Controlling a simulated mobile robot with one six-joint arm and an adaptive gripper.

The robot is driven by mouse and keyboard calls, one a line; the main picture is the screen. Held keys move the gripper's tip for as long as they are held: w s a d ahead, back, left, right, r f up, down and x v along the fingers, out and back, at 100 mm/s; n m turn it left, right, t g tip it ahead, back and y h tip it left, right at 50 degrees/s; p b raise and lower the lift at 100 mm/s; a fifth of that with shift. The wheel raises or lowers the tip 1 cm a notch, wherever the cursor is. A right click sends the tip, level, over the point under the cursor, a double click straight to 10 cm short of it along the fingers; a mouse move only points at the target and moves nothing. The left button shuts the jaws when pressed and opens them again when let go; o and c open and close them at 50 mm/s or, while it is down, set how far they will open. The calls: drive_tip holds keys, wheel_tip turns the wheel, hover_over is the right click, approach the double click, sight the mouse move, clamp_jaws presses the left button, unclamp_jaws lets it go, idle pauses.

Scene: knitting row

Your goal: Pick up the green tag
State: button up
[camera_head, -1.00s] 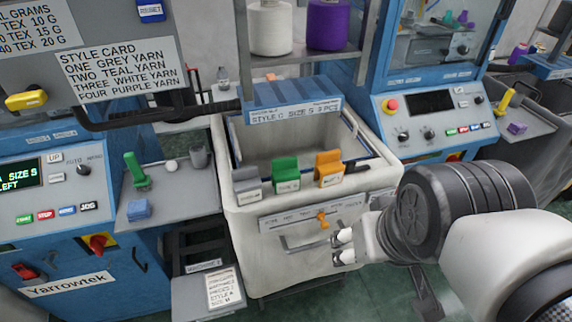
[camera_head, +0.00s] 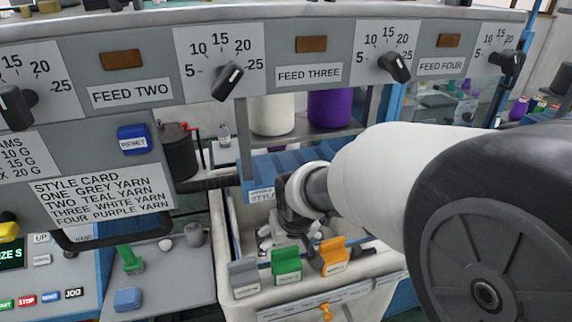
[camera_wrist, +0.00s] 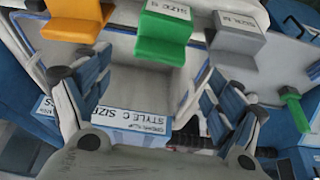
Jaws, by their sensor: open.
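The green tag (camera_head: 286,262) stands on the front rim of the white bin, between the grey tag (camera_head: 244,278) and the orange tag (camera_head: 334,256). In the wrist view, the green tag (camera_wrist: 163,42) lies at top centre with a white label on its top. My gripper (camera_head: 289,238) is over the bin, just behind the green tag in the head view. In the wrist view my gripper (camera_wrist: 157,66) is open and empty, its fingers wide apart on either side of the green tag's column and not touching it.
The orange tag (camera_wrist: 78,20) and grey tag (camera_wrist: 237,40) flank the green one closely. The white bin (camera_head: 372,292) has a blue header label behind. A side shelf (camera_head: 175,275) at left holds a green peg (camera_head: 129,258) and a blue block (camera_head: 128,299).

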sight(284, 254)
drive_tip(key=b+x, duration=0.3)
drive_tip(key=x, duration=0.8)
drive_tip(key=shift+w+b, duration=0.15)
drive_tip(key=shift+b, duration=0.2)
drive_tip(key=shift+r, duration=0.1)
drive_tip(key=c, duration=1.1)
